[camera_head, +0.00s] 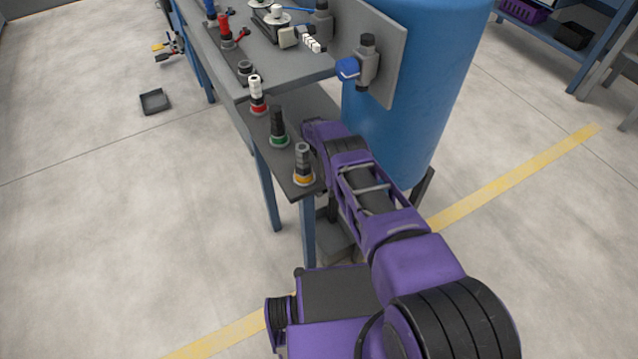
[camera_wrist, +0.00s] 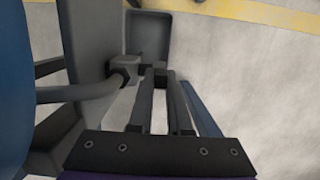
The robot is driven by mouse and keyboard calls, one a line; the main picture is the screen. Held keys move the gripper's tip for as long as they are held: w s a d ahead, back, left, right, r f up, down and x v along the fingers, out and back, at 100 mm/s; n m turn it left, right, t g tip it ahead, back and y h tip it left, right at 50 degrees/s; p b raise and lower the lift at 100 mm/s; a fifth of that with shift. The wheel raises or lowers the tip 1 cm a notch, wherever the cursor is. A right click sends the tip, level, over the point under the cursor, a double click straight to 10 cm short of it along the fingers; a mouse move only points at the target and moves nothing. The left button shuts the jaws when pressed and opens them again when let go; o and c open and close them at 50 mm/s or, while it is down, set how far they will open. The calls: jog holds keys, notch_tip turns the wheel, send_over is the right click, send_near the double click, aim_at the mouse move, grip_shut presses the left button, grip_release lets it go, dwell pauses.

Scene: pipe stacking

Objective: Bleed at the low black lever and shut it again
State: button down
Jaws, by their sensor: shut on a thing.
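In the wrist view, my gripper (camera_wrist: 161,84) is shut on a narrow dark piece, which looks like the low black lever (camera_wrist: 160,72). The lever is mostly hidden between the fingers. A grey valve body (camera_wrist: 125,68) sits just left of the fingertips, on a grey pipe (camera_wrist: 75,93) coming from the left. In the head view my arm reaches down beside the blue tank (camera_head: 415,90), and my gripper, the low valve and the lever are hidden there. I cannot see any flow or the lever's exact angle.
A grey open tray (camera_wrist: 149,38) lies on the floor beyond the fingertips. The narrow shelf (camera_head: 290,180) with several coloured-ring fittings stands close left of my arm. A blue-handled valve (camera_head: 348,68) is on the upper panel. Open floor lies to the left.

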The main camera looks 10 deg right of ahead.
jog(key=shift+s, duration=0.1)
jog(key=c, duration=0.9)
grip_release()
jog(key=shift+o, duration=0.2)
notch_tip(320, 180, up, 7)
jog(key=w+p, duration=0.1)
jog(key=shift+a+r+p, duration=0.15)
jog(key=shift+a+p, duration=0.05)
jog(key=shift+p, duration=0.2)
